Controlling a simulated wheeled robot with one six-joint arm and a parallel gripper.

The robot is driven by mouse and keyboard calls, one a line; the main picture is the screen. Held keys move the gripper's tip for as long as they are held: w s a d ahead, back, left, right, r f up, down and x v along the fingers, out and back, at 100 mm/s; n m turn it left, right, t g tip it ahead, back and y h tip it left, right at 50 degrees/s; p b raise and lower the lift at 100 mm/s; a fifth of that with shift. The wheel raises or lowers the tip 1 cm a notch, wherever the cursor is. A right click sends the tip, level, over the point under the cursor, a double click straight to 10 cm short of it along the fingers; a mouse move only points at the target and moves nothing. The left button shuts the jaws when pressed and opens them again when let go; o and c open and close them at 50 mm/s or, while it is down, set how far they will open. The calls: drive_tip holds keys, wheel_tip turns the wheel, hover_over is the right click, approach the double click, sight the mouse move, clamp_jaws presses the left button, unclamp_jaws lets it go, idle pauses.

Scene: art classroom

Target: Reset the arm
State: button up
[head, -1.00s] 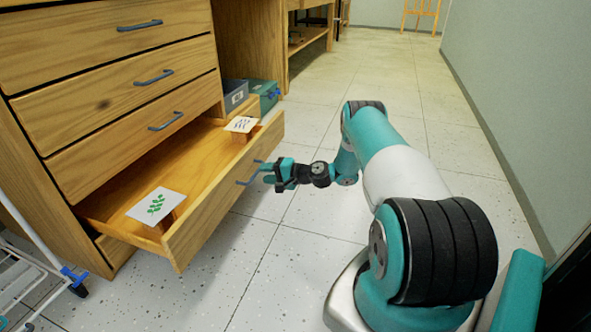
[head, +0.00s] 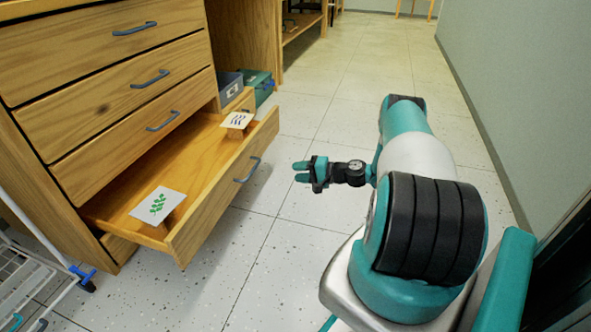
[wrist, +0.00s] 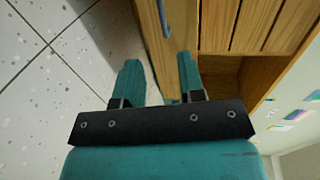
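My gripper (head: 302,171) is in the head view to the right of the pulled-out bottom drawer (head: 215,205), apart from its blue handle (head: 247,170). In the wrist view my gripper (wrist: 158,78) shows two teal fingers spread apart with nothing between them. The drawer front and a blue handle (wrist: 164,18) show beyond the fingers. My arm reaches forward over the floor, folded on the right of the head view.
A card with a green leaf print (head: 158,206) and a card with dark marks (head: 237,120) rest at the drawer. Bins (head: 258,82) stand behind it. A white wire cart (head: 35,270) is at lower left. A wall (head: 510,90) runs along the right; the tiled floor (head: 350,110) between is clear.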

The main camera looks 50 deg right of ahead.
drive_tip(key=w+a+r+n+g+y+p, duration=0.2)
drive_tip(key=w+a+r+n+g, duration=0.15)
drive_tip(key=a+r, duration=0.5)
drive_tip(key=w+a+r+n+g+y+p, duration=0.1)
drive_tip(key=w+a+r+n+g+p, duration=0.25)
drive_tip(key=a+r, duration=0.55)
drive_tip(key=s+a+r+n+g+h, duration=0.1)
drive_tip(key=s+a+r+n+g, duration=0.15)
drive_tip(key=a+r, duration=0.45)
drive_tip(key=s+a+r+n+g, duration=0.2)
drive_tip(key=a+r+n, duration=0.2)
drive_tip(key=a+r, duration=0.25)
drive_tip(key=s+a+r+n+g+h+p, duration=0.1)
drive_tip(key=s+a+r+n+p, duration=0.1)
drive_tip(key=s+a+r, duration=0.45)
drive_tip(key=s+a+r+n+g+h+p, duration=0.15)
drive_tip(key=s+a+r, duration=0.25)
drive_tip(key=s, duration=0.5)
drive_tip(key=s+r+n+h+p, duration=0.1)
drive_tip(key=s+r+n+h, duration=0.15)
drive_tip(key=s, duration=0.85)
wheel_tip(320, 180, up, 38)
drive_tip(key=p, duration=3.8)
drive_tip(key=shift+a+r+n+y, duration=0.15)
drive_tip(key=shift+a+n+y, duration=0.15)
drive_tip(key=shift+a+n, duration=0.05)
